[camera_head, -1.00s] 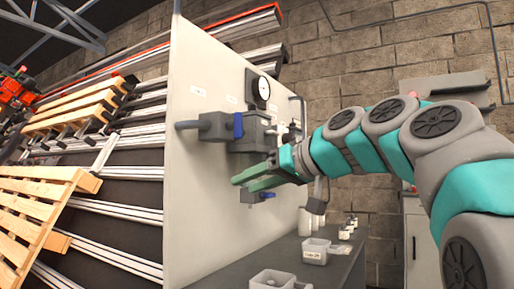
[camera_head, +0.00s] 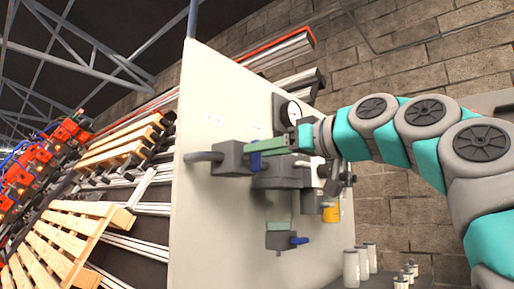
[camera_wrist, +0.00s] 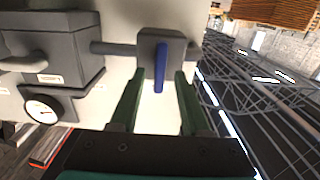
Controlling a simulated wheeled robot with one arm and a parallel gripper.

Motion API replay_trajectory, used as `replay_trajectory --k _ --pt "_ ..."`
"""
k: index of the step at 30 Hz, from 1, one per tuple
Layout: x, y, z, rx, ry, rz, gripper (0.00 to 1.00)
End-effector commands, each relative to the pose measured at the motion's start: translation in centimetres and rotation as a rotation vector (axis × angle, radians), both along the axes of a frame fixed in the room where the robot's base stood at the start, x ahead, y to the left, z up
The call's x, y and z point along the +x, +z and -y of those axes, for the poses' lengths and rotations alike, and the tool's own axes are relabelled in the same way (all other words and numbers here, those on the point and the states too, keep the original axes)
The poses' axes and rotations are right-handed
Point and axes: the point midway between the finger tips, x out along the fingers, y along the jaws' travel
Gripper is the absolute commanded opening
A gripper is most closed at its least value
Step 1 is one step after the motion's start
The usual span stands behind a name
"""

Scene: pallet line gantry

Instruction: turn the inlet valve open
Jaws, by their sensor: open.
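A grey valve block (camera_head: 229,158) with a blue lever (camera_head: 255,162) is on the left part of the pale panel (camera_head: 212,95), on a grey pipe. I take it for the inlet valve; I cannot read a label. In the wrist view the blue lever (camera_wrist: 160,68) hangs down the front of the valve block (camera_wrist: 174,45), between my fingertips. My gripper (camera_head: 264,147) has its green fingers apart and empty. The fingers (camera_wrist: 159,80) are on either side of the lever's lower end, and I see no contact. In the head view a finger hides the lever's top.
A lower valve (camera_head: 279,240) with another blue lever (camera_head: 299,241) is below on the panel. A round gauge (camera_head: 293,111) and grey housing (camera_head: 280,174) are right of the blue-levered valve. White bottles (camera_head: 351,268) stand below. Wooden pallets (camera_head: 62,240) are at the left.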

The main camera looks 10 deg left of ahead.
Motion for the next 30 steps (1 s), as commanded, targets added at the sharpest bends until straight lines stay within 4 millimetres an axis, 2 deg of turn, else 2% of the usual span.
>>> replay_trajectory --k 6,15,27,30 --pt "1.1 0.1 -1.7 0.002 -0.002 0.000 0.47" --pt "1.2 0.0 -1.9 0.001 -0.001 0.000 0.47" --pt "1.2 0.0 -1.9 0.001 -0.001 0.000 0.03" --pt "1.2 0.0 -1.9 0.001 -0.001 -0.001 0.00"
